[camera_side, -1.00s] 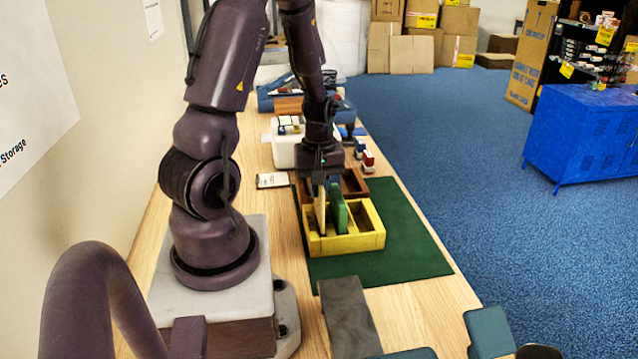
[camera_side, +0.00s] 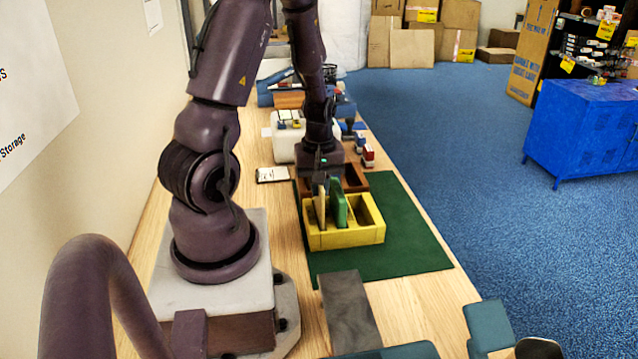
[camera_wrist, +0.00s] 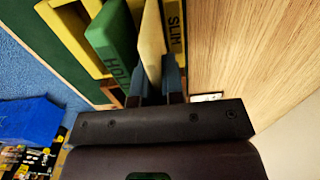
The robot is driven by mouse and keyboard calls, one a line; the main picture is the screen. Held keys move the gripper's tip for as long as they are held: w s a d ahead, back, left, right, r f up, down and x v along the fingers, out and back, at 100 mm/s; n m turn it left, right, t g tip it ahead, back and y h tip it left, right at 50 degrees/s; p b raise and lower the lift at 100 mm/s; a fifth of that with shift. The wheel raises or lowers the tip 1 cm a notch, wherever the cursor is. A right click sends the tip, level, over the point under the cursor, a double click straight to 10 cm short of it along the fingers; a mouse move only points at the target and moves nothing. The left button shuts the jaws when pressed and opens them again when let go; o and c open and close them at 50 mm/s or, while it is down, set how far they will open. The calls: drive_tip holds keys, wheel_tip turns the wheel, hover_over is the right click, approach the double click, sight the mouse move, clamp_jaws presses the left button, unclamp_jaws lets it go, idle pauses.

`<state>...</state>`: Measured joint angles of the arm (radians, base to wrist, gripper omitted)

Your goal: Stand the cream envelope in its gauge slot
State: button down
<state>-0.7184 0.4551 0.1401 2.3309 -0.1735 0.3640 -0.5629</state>
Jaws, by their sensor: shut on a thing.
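The cream envelope (camera_wrist: 151,42) is a thin pale slab. My gripper (camera_wrist: 155,88) is shut on it, one finger on each side. In the side view the cream envelope (camera_side: 320,208) is upright over the left compartment of the yellow gauge (camera_side: 345,238), left of the green envelope (camera_side: 338,206). Its lower edge is hidden by the gauge wall, so I cannot tell how deep it sits. In the wrist view it lies between the green envelope (camera_wrist: 110,45) and the gauge wall marked SLIM (camera_wrist: 174,25). My gripper (camera_side: 321,182) is just above the gauge.
The gauge stands on a dark green mat (camera_side: 412,235). A brown wooden tray (camera_side: 354,180) is right behind it. A white box (camera_side: 284,146) and small stamps (camera_side: 368,154) stand farther back. A dark grey block (camera_side: 347,312) lies in front. The mat's right side is clear.

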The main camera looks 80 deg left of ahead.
drive_tip(key=shift+f, duration=1)
drive_tip(key=c, duration=1.1)
unclamp_jaws()
drive_tip(key=shift+c, duration=0.2)
drive_tip(key=shift+r, duration=3)
